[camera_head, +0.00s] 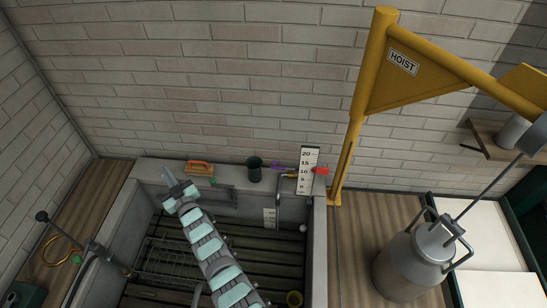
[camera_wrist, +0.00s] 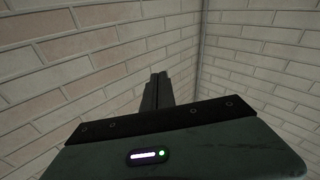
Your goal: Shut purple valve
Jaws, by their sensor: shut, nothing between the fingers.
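The purple valve (camera_head: 277,166) is small in the head view, on the back ledge of the trough between a dark green cup and a white gauge board. My gripper (camera_head: 167,174) is near the trough's back left, well to the left of the valve and apart from it. In the wrist view my gripper (camera_wrist: 158,80) has its fingers together with nothing between them, and only brick wall shows beyond. The valve is not in the wrist view. Its handle position is too small to tell.
An orange-handled brush (camera_head: 200,168) and the dark green cup (camera_head: 254,169) stand on the ledge between my gripper and the valve. A red valve (camera_head: 321,171) is beside the gauge board (camera_head: 308,158). A yellow hoist post (camera_head: 357,120) and a metal churn (camera_head: 412,265) are right.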

